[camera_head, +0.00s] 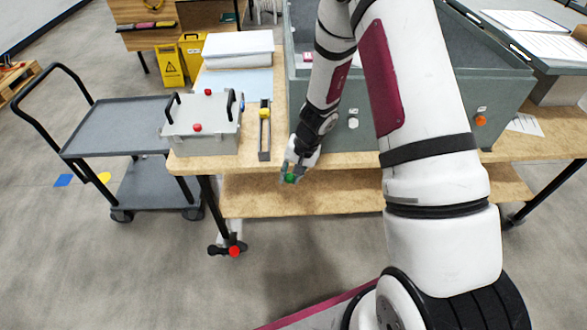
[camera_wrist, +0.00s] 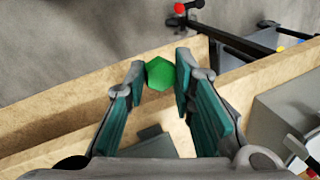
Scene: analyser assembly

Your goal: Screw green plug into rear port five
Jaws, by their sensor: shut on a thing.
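The green plug (camera_wrist: 160,74) has a hexagonal head and sits between the fingertips of my gripper (camera_wrist: 158,82) in the wrist view. My gripper is shut on it. In the head view my gripper (camera_head: 293,172) hangs just in front of the table's front edge, with the green plug (camera_head: 291,178) at its tip. The grey-green analyser housing (camera_head: 455,110) stands on the table behind and to the right of my gripper. A white hexagonal plug (camera_head: 353,123) and an orange plug (camera_head: 480,120) show on its near face. Part of that face is hidden by my arm.
A narrow holder with a yellow item (camera_head: 265,113) lies between. A grey cart (camera_head: 115,125) stands at left. Open floor lies in front.

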